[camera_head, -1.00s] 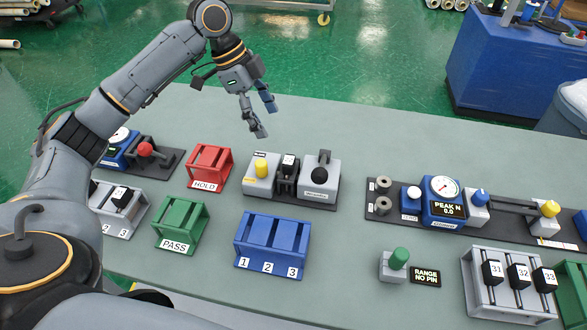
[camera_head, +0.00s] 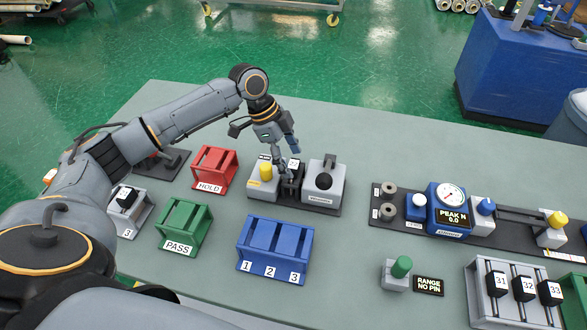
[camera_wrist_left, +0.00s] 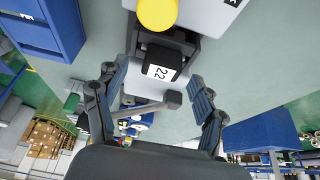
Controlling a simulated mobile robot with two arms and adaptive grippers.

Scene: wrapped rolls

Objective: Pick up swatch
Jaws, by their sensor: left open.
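A black swatch block with a white label (camera_head: 293,166) sits in the middle of a grey test station, between the yellow-knobbed box and the grey box with a black ball. The left wrist view shows it close up with the label 22 (camera_wrist_left: 163,62). My left gripper (camera_head: 287,163) is over it, pointing down and partly covering it. In the wrist view the open fingers (camera_wrist_left: 158,75) stand to either side of the block, with gaps visible; contact cannot be told. My right gripper is not in view.
A yellow knob (camera_head: 266,172) and the black-ball box (camera_head: 324,185) flank the block closely. Red HOLD (camera_head: 214,170), green PASS (camera_head: 184,228) and blue numbered (camera_head: 272,248) racks stand around it. A gauge station (camera_head: 449,205) is to the right. The far table (camera_head: 380,140) is clear.

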